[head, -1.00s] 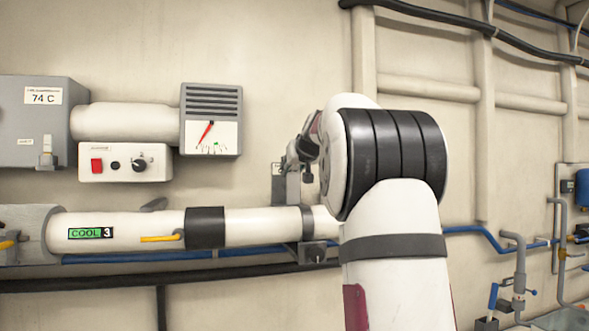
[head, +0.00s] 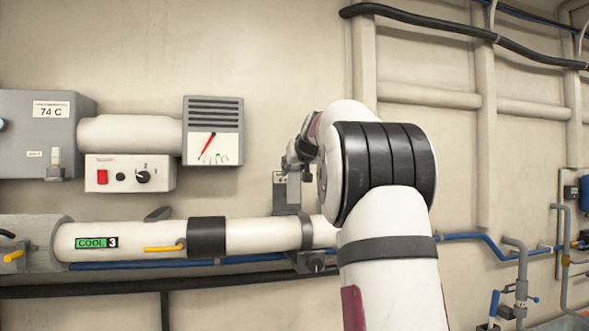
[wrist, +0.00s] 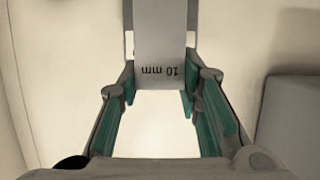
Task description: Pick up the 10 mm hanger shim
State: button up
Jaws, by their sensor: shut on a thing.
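The 10 mm hanger shim (wrist: 160,45) is a pale grey plate with "10 mm" printed upside down in the wrist view. My gripper (wrist: 160,88) is shut on it, with a green-padded finger at each side of the plate. The far end of the shim runs out of the top of the wrist view. In the head view, my gripper (head: 301,160) is beside a grey upright bracket (head: 286,196) above the white pipe. My arm hides part of this area, and I cannot make out the shim apart from the bracket there.
The white pipe (head: 265,235) marked COOL 3 runs along the wall, with a yellow lever (head: 165,247) on it. A gauge box (head: 213,130) and a switch box (head: 130,173) are on the wall to the left. Blue and black hoses pass below.

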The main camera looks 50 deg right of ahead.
jog(key=s+a+p, duration=0.3)
jog(key=s+a, duration=0.4)
jog(key=s, duration=0.4)
dwell(1.1)
dwell(0.5)
